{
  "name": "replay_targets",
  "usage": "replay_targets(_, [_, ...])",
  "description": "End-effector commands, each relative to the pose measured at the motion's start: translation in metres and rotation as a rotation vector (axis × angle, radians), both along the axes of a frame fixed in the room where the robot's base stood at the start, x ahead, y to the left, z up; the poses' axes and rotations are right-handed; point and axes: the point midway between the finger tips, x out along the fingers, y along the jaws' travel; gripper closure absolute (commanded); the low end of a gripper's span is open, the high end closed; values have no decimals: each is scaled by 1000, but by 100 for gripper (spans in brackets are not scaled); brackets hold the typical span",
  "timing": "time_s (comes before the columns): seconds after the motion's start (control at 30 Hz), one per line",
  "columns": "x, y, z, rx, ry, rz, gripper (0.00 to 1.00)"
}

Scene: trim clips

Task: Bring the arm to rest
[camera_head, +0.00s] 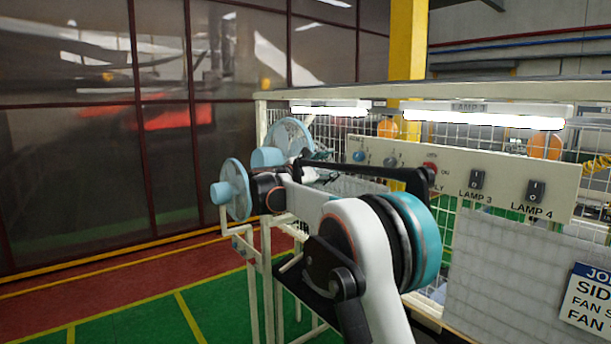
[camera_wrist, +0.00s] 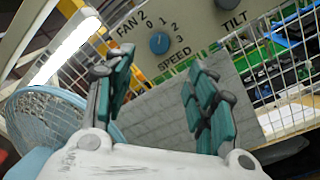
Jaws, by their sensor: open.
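My gripper (camera_wrist: 160,88) is open and empty in the wrist view, its two teal-padded fingers spread apart. Beyond the fingers is a panel (camera_wrist: 143,62) with a blue knob (camera_wrist: 159,43) labelled FAN 2 SPEED, apart from them in the picture. In the head view my white, black and teal arm (camera_head: 345,225) reaches forward and left, in front of the control panel (camera_head: 456,170). The arm's links hide much of the gripper there, so its fingers are not clear.
A pale blue fan (camera_head: 290,138) stands behind my arm, and a blue disc-shaped thing (camera_head: 236,190) shows at its left. The panel carries LAMP 3 (camera_head: 478,180) and LAMP 4 (camera_head: 536,191) switches. Lit tubes (camera_head: 484,118) hang above. Green and red floor at left is clear.

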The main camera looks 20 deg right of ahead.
Motion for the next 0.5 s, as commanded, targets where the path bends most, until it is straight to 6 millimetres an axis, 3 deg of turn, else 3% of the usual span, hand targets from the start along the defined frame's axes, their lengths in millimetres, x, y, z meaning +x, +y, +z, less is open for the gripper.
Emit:
replay_targets(0.17, [-4,-1,-5,18,-5,2,49])
replay_targets(0.27, [-18,-4,-18,74,-19,9,49])
replay_targets(0.5, [-85,-8,-82,343,-96,27,49])
